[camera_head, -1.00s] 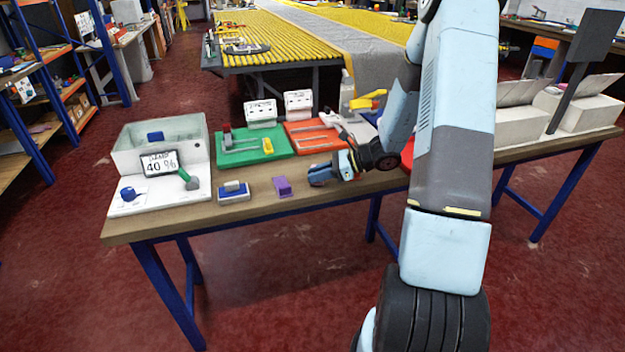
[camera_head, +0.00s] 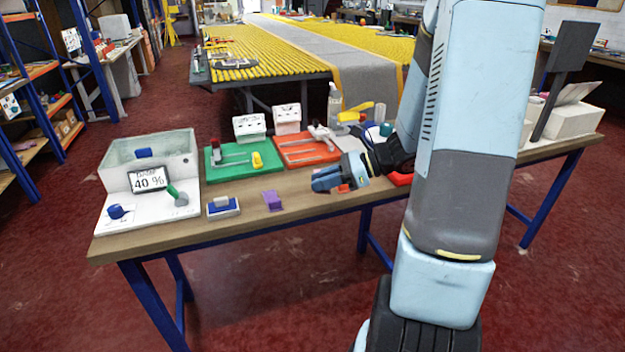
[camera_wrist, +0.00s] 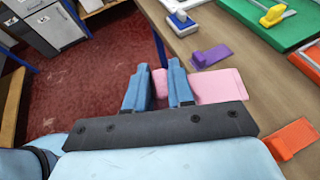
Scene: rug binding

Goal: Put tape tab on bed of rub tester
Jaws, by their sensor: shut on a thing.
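My gripper (camera_head: 325,180) is over the front edge of the workbench. In the wrist view its blue fingers (camera_wrist: 158,70) are shut on a pink tab (camera_wrist: 222,86), whose upright grip shows between them and whose flat part extends right. The tab is hidden in the head view, and I cannot tell whether it touches the bench. A purple tab (camera_head: 272,200) lies to the left and an orange tab (camera_wrist: 290,138) to the right. A green board (camera_head: 225,168) with a rail and yellow block and an orange-red board (camera_head: 305,158) with rails stand behind; I cannot tell which is the rub tester.
A white box with a "40 %" sign (camera_head: 150,179) and a blue-white block (camera_head: 222,207) are at the left of the bench (camera_head: 240,228). White boxes (camera_head: 249,126) stand behind the boards. My arm hides part of the bench's right side.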

